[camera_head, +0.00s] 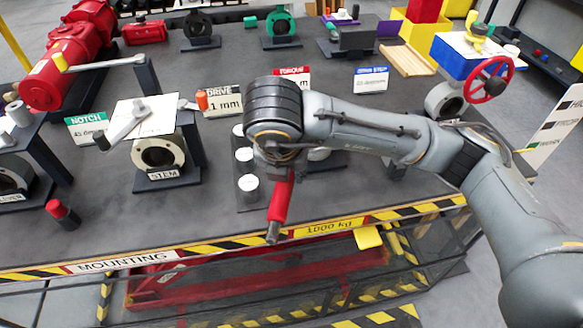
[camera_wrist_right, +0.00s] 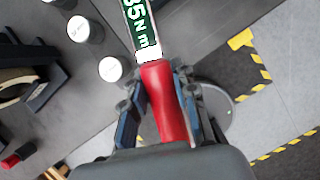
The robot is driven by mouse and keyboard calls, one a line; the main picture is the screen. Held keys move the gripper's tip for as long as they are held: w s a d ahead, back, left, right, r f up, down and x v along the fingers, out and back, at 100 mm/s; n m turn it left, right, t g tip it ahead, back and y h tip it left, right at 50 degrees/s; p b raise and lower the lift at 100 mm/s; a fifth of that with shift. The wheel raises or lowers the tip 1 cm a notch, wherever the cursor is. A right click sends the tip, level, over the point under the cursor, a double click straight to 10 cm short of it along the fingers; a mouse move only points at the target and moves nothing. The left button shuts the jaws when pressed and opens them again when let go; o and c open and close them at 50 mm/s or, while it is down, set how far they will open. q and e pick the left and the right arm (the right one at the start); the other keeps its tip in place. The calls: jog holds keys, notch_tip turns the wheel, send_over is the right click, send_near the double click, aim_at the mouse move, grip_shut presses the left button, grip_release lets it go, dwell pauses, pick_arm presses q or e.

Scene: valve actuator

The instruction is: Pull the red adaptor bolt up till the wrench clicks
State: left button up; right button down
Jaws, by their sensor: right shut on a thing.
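My right gripper (camera_wrist_right: 160,105) is shut on a red handle (camera_wrist_right: 165,100) in the right wrist view, with one finger on each side of it. A green and white label reading "35 N m" sits on the tool just beyond the handle, so it appears to be the wrench. In the head view the red handle (camera_head: 281,200) sticks out below my right wrist, above the table's front edge, with a grey end pointing down. My left gripper is not in view.
The flanged part marked STEM (camera_head: 158,155) stands left of my right gripper. White-topped cylinders (camera_head: 248,185) stand close beside it. A valve with a red handwheel (camera_head: 489,80) is at the right. Yellow-black striping (camera_head: 400,212) marks the front edge.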

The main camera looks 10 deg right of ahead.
jog(key=shift+r+b, duration=0.1)
jog(key=shift+b, duration=0.4)
jog(key=shift+r, duration=0.15)
jog(key=shift+w+a+r+p, duration=0.1)
jog(key=shift+r+p, duration=0.55)
jog(key=shift+r, duration=0.1)
jog(key=shift+r+p, duration=1)
jog(key=shift+r, duration=0.6)
